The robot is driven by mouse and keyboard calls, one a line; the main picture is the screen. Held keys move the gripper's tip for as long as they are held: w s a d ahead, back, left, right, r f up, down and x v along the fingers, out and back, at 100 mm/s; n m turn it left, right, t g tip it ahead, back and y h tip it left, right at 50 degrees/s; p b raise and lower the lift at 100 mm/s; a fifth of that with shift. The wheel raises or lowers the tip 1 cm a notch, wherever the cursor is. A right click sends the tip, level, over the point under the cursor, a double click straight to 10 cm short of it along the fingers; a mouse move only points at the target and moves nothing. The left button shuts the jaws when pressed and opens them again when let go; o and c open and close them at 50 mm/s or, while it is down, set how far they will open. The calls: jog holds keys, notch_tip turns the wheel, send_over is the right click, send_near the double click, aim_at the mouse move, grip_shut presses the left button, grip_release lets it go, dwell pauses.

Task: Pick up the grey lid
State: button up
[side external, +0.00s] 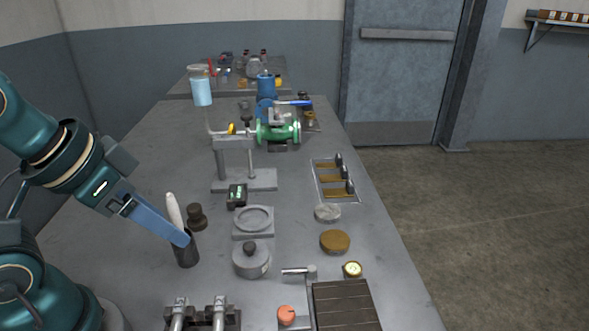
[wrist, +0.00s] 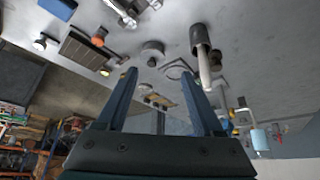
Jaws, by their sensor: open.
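The grey lid (side external: 251,261) is a round, thick grey disc with a dark knob on top. It lies on the grey table, in front of a square plate with a raised ring (side external: 253,222). In the wrist view the lid (wrist: 152,48) shows beyond the fingertips, near the middle top. My gripper (side external: 186,238) has blue fingers and is left of the lid, apart from it. In the wrist view my gripper (wrist: 160,70) is open with nothing between its fingers.
A dark cup (side external: 187,253) with a white rod stands by my fingertips; I cannot tell whether they touch. A small dark knobbed piece (side external: 196,217) stands behind it. A brown disc (side external: 335,241) and a slatted block (side external: 345,305) lie right of the lid.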

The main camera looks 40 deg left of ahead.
jog(key=shift+o, duration=0.9)
